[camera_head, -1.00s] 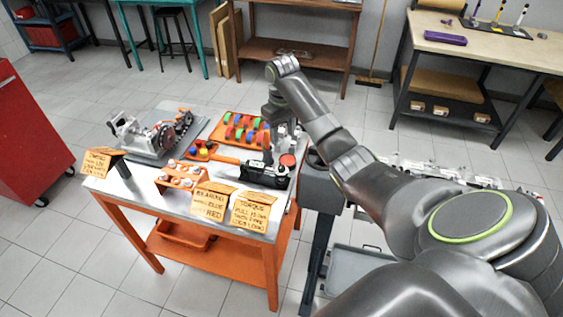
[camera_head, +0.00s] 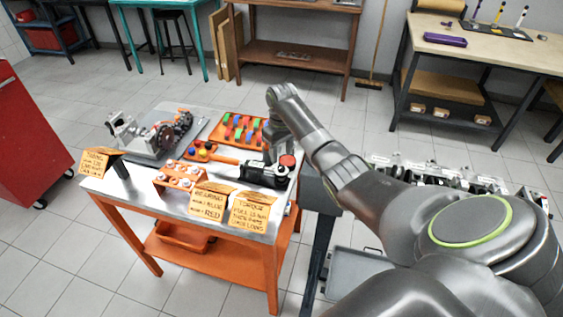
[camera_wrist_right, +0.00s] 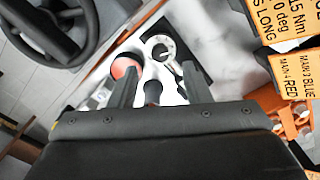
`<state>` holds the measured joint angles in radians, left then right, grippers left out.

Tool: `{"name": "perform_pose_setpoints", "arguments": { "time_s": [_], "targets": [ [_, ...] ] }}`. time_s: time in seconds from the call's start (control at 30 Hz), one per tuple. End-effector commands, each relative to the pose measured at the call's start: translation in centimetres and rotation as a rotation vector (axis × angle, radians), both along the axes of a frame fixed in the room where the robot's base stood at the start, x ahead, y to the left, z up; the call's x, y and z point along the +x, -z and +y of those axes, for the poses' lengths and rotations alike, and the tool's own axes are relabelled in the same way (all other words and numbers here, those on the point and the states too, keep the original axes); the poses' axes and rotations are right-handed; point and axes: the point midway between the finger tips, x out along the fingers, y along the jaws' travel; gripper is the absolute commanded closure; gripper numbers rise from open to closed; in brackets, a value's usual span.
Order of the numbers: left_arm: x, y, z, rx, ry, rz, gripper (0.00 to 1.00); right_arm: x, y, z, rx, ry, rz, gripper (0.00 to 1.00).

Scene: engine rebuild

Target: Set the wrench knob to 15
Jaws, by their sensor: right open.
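The torque wrench has an orange handle (camera_head: 222,158) and lies on the metal-topped cart. Its black body (camera_head: 262,174) is near the cart's right edge. A red round cap (camera_head: 288,160) shows at the right end, and also in the right wrist view (camera_wrist_right: 125,68). A pale round dial (camera_wrist_right: 160,48) with a dark mark sits beside it on a black base; its setting is too small to read. My right gripper (camera_head: 279,157) is just above this end. In the right wrist view its two fingers (camera_wrist_right: 160,85) are apart with nothing clearly held. My left gripper is out of view.
Paper cards stand at the cart's front, one headed torque (camera_head: 252,210). An orange rack (camera_head: 180,178), a tray of coloured parts (camera_head: 238,129) and an engine assembly (camera_head: 160,135) share the cart top (camera_head: 130,185). A dark handwheel (camera_wrist_right: 50,30) shows in the wrist view.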

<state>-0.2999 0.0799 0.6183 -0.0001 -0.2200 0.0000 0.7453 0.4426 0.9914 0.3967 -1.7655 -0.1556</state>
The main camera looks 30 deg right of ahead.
Motion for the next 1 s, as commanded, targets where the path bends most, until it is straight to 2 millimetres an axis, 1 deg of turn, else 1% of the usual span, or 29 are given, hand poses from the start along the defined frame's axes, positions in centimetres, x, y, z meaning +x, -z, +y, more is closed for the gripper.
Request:
{"name": "perform_pose_setpoints", "arguments": {
  "time_s": [0.03,0.1,0.2,0.3,0.47,0.7,0.73,0.77,1.0],
  "targets": [
    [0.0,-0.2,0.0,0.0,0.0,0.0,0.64,-0.1,1.0,0.0,0.002,0.001,0.005,0.56],
    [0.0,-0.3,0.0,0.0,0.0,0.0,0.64,-0.1,2.3,0.1,0.002,0.0,0.005,0.56],
    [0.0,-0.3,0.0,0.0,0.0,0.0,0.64,0.0,3.7,0.0,0.001,0.001,0.002,0.56],
    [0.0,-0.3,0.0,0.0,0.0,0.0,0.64,0.0,4.6,0.0,0.0,0.0,0.001,0.56],
    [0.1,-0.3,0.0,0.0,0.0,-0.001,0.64,0.0,5.2,0.0,0.0,-0.001,0.0,0.56],
    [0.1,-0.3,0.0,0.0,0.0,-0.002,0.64,0.0,5.3,0.0,0.0,-0.001,0.0,0.56],
    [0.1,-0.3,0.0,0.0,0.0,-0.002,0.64,0.0,5.3,0.0,0.0,-0.001,0.0,0.57],
    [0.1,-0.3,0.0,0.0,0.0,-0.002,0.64,0.0,5.3,0.0,-0.001,-0.001,0.0,0.61],
    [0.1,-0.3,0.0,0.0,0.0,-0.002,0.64,0.0,5.3,0.0,0.0,-0.001,0.0,0.93]
  ]
}}
